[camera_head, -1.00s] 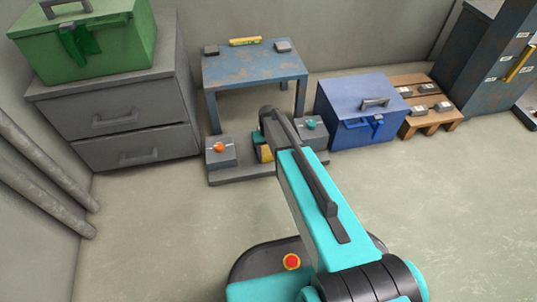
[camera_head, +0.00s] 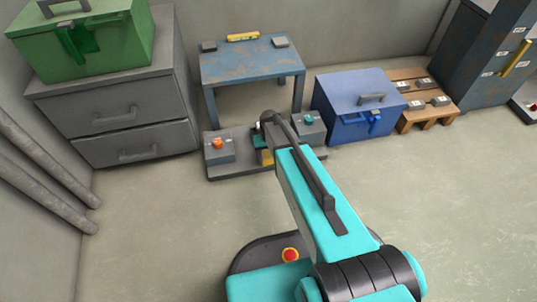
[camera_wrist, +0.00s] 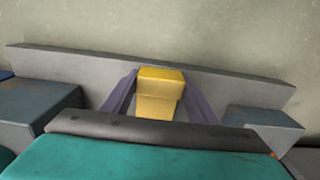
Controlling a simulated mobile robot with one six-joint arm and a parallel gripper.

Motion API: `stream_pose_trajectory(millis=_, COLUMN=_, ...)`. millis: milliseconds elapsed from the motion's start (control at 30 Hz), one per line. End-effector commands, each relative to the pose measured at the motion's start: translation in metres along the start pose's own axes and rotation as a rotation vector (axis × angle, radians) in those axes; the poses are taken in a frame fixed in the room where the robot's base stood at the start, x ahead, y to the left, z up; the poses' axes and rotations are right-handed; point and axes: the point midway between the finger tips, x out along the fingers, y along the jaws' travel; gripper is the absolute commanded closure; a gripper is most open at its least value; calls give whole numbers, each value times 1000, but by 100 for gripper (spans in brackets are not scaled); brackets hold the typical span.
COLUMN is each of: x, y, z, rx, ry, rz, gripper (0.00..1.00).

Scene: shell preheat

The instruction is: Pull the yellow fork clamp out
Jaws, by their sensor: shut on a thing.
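The yellow fork clamp (camera_wrist: 160,92) stands in the middle of the wrist view, between the two purple-grey fingers of my gripper (camera_wrist: 160,80). The fingers are shut on its sides. In the head view only a small yellow patch of the clamp (camera_head: 267,157) shows beside my arm, between two grey boxes on a grey base plate (camera_head: 240,172). A dark green part (camera_head: 262,142) shows just behind the yellow patch. My arm hides most of the gripper there. The clamp's lower end is hidden in the wrist view, so I cannot tell whether it touches the fixture.
The left grey box (camera_head: 219,148) has an orange knob, the right one (camera_head: 309,125) a teal knob. A blue table (camera_head: 250,65) stands behind, with a blue chest (camera_head: 350,110) to the right and a grey drawer cabinet (camera_head: 125,120) to the left. The front floor is clear.

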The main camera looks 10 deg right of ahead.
Motion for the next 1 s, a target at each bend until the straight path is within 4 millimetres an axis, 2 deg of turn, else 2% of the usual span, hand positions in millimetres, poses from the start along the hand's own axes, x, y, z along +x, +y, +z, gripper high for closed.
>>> stream_pose_trajectory(millis=33, x=0, y=0, z=5, rx=0, ry=-13, rz=0, gripper=87)
stream_pose_trajectory(millis=200, x=1, y=0, z=6, rx=0, ry=-17, rz=0, gripper=87)
stream_pose_trajectory(millis=233, x=1, y=0, z=7, rx=0, ry=-17, rz=0, gripper=45)
stream_pose_trajectory(millis=333, x=0, y=0, z=6, rx=0, ry=-16, rz=0, gripper=29)
stream_pose_trajectory(millis=733, x=-2, y=0, z=4, rx=0, ry=-11, rz=0, gripper=28)
stream_pose_trajectory(millis=1000, x=-26, y=0, z=4, rx=0, ry=-9, rz=0, gripper=28)
